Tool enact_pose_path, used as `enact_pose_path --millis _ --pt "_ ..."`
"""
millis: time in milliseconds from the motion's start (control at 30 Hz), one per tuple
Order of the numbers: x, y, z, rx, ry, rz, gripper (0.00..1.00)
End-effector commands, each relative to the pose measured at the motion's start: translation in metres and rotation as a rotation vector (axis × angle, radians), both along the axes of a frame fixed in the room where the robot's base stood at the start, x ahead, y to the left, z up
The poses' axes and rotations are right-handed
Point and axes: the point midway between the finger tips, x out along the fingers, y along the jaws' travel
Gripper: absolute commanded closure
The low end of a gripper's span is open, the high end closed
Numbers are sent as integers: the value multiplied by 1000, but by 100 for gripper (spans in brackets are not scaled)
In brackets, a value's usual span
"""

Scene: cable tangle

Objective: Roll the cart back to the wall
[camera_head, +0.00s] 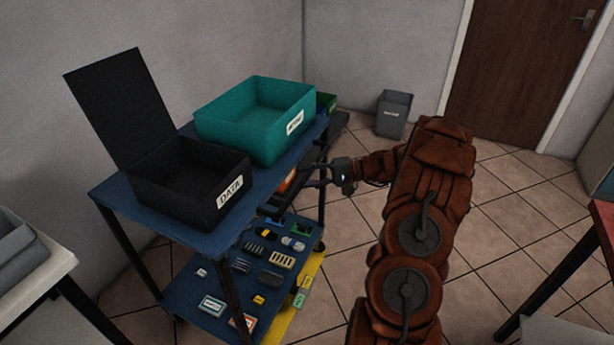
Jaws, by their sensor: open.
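The cart (262,187) is blue with dark legs and two shelves, standing near the grey wall (215,45). Its top carries a black box labelled DATA (222,192) with its lid raised, and a teal open box (285,128) with a white label. Its lower shelf (185,283) holds several small parts. My gripper (309,176) is open at the cart's right side, just below the top's edge, with its fingers pointing left. An orange item (287,181) shows beside the fingertips. I cannot tell whether the fingers touch the cart.
A yellow strip (312,272) runs along the cart's right side at floor level. A grey bin (394,113) stands by the back wall, left of a brown door (520,65). A pale table (35,265) is at left, a red-topped one (603,215) at right. Tiled floor between is clear.

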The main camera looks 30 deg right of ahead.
Motion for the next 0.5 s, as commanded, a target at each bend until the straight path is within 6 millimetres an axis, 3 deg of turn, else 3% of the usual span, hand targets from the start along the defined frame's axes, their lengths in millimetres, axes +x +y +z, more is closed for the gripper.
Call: enact_pose_path --millis 300,500 --pt "1 2 -1 -1 1 0 58" --pt "1 2 -1 -1 1 0 78"
